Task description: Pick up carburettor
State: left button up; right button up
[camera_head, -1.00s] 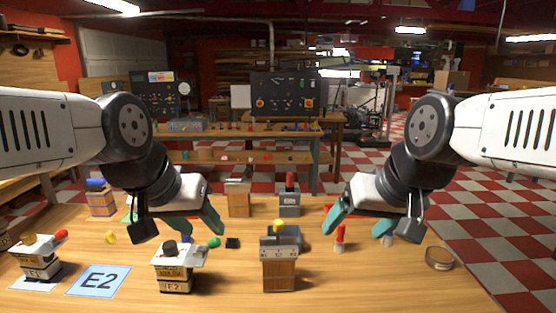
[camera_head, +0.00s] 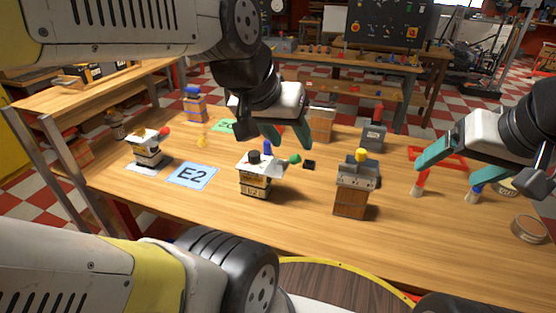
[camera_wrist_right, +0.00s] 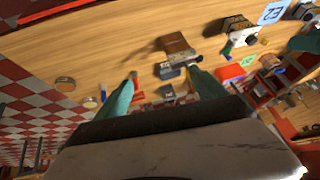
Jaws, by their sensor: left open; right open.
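No part is labelled carburettor. The likeliest match is a grey metal body with a yellow knob (camera_head: 358,172) on a wooden block (camera_head: 350,202), mid-table in the head view; the block also shows in the wrist view (camera_wrist_right: 175,42). My left gripper (camera_head: 288,138) is open and empty, above the table to the left of and behind that body. My right gripper (camera_head: 432,152) is open and empty, above the table to its right. In the right wrist view its teal fingers (camera_wrist_right: 162,76) are spread apart, with the grey body beyond them.
White-topped engine-like units stand at left (camera_head: 148,150) and centre-left (camera_head: 256,176), beside a blue E2 card (camera_head: 192,176). A grey block with a red top (camera_head: 374,135) stands behind. A red-capped item (camera_head: 419,184) and round tin (camera_head: 528,229) are at right. Bare wood lies in front.

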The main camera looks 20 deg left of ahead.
aim_at(255, 180)
jog(key=j, duration=1.25)
jog(key=k+j, duration=0.1)
jog(key=j, duration=1.15)
jog(key=i+z, duration=0.05)
